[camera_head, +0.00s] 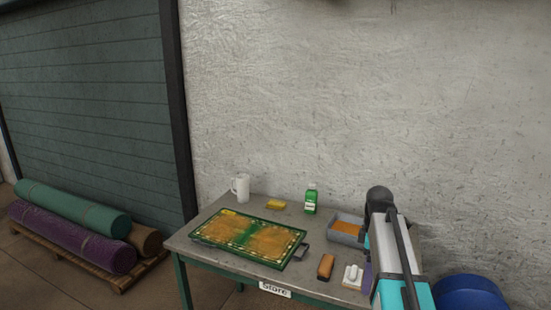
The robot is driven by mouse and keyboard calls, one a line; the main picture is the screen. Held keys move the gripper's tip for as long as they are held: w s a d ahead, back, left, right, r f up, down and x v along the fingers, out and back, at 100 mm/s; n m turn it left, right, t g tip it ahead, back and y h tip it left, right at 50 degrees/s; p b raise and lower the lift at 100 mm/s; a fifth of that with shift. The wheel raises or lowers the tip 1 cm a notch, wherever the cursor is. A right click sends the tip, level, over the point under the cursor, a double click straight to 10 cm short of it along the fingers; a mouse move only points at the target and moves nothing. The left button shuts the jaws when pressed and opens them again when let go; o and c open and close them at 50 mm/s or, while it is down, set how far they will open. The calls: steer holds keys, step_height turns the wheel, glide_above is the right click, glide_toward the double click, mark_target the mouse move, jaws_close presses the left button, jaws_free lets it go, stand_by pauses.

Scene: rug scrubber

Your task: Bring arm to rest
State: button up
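My arm (398,255) rises from the bottom edge at the right, over the right end of the grey table (217,254). It is white and teal with a dark rounded joint at its top. My gripper's fingers do not show; the arm may hide them. A green-edged tray or mat with an orange and green patterned rug (250,237) lies on the table.
On the table are a white jug (241,187), a yellow sponge (276,204), a green bottle (311,199), a grey tub (345,231) with orange contents, a brown brush (326,266) and a white-handled tool (353,273). Rolled rugs (75,210) lie left; a blue barrel (470,292) stands right.

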steer(key=s+a+f+g+b, duration=0.25)
steer(key=s+f, duration=0.25)
steer(key=f, duration=0.6)
steer(key=s+a+f+g+b, duration=0.1)
steer(key=s+a+f, duration=0.35)
steer(key=f, duration=0.75)
steer(key=s+a+f+g+b, duration=0.1)
steer(key=s+f+b, duration=0.1)
steer(key=s+f, duration=0.65)
steer(key=s+a+f+m+b, duration=0.2)
steer(key=s+f+m, duration=1.1)
steer(key=s+f, duration=0.8)
step_height(320, 180, down, 3)
steer(key=shift+a+m+b, duration=0.3)
steer(key=shift+a+b, duration=0.1)
steer(key=shift+a, duration=0.45)
